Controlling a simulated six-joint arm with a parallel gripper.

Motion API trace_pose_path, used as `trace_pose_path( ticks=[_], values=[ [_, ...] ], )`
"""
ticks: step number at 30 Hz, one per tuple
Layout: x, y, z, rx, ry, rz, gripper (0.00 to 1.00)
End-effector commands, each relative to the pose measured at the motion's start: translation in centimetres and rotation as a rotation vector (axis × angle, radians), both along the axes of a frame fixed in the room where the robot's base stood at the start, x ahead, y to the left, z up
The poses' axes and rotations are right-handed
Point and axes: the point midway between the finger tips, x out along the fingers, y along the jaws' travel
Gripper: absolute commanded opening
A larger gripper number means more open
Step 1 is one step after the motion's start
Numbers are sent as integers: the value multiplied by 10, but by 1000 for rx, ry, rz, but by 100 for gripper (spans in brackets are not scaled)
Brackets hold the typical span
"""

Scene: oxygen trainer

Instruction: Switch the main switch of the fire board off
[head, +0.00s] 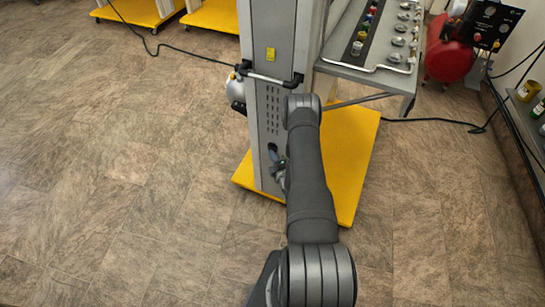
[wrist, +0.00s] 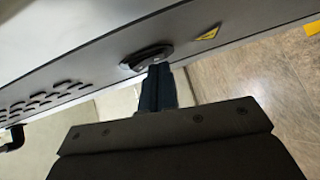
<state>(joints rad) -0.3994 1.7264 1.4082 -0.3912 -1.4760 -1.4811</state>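A tall grey cabinet (head: 268,60) stands on a yellow base; its narrow side has vent slots. In the wrist view, that side panel (wrist: 100,60) runs diagonally, with a black oval fitting (wrist: 147,57) on it, which looks like the switch. Its on or off position cannot be read. My gripper (wrist: 158,68) has its dark fingers together, with no gap seen and nothing held. The fingertips are at the fitting's lower edge; whether they touch it cannot be told. In the head view my gripper (head: 279,172) is low beside the cabinet, partly hidden by my arm.
A yellow warning triangle (wrist: 209,33) is beside the fitting. A handle bar (head: 268,79) crosses the cabinet above the vents. The yellow base (head: 350,150) juts out over the floor. A grey bench (head: 370,55) and red tank (head: 448,60) stand right.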

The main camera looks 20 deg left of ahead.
Motion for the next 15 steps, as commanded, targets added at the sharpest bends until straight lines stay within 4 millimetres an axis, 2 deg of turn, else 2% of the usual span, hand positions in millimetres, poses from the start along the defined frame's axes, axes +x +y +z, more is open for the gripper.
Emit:
trace_pose_path(
  ticks=[5,8,14,15],
  values=[
    [0,0,1,0,-2,-2,0],
    [-8,0,-1,0,0,0,0],
    [-45,0,-6,-3,4,2,0],
    [-50,-11,-7,-2,4,-3,0]
  ],
)
